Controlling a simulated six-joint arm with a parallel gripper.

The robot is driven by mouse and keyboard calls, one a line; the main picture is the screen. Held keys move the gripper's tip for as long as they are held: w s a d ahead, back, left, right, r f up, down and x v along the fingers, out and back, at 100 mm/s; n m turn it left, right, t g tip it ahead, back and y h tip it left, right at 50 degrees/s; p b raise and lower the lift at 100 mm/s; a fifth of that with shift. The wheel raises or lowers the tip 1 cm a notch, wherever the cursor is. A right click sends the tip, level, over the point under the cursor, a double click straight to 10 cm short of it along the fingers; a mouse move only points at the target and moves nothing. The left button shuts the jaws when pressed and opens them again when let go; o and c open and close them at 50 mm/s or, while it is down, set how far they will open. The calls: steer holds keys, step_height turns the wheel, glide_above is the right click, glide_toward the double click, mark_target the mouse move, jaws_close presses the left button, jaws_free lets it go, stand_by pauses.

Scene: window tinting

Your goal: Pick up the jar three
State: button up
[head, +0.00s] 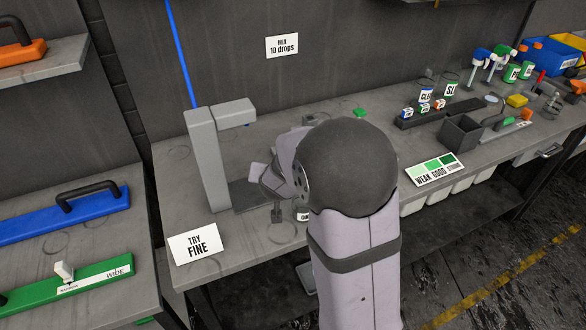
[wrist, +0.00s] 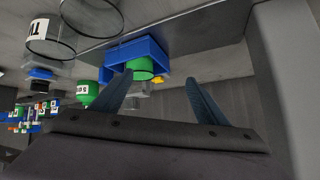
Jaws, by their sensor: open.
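Small labelled jars (head: 424,108) stand in a dark rack at the right of the bench; their labels are too small to read, so I cannot tell which is jar three. Another small labelled jar (head: 303,216) stands on the bench beside my arm, partly hidden by it. My gripper (wrist: 160,88) is open, with its two blue-grey fingers apart and nothing held between them. In the wrist view, clear jars (wrist: 50,35) show at the top left, one with a partly cut-off label. My arm hides part of the bench in the head view.
A grey upright stand (head: 205,160) with a top arm is left of my gripper. A "TRY FINE" card (head: 195,243) lies at the front left. A grey open box (head: 461,135) and a green shade card (head: 434,170) are to the right. Blue bins (wrist: 136,50) show in the wrist view.

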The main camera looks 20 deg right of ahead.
steer(key=d, duration=0.1)
steer(key=d+h, duration=0.1)
steer(key=w+d+f+h, duration=0.1)
steer(key=shift+w+d+m+b, duration=0.1)
steer(key=shift+d+m+b, duration=0.1)
steer(key=shift+m+b, duration=0.2)
steer(key=shift+w+d+f+t+h, duration=0.15)
steer(key=shift+w+d+t+h, duration=0.3)
steer(key=shift+h, duration=0.35)
steer(key=shift+w+d+t+h+b, duration=0.15)
steer(key=shift+d+t+h+b, duration=0.15)
steer(key=shift+h, duration=0.2)
steer(key=shift+w, duration=0.1)
steer(key=shift+p+x, duration=0.95)
steer(key=shift+x, duration=2.6)
steer(key=shift+a, duration=0.1)
steer(key=c, duration=1.2)
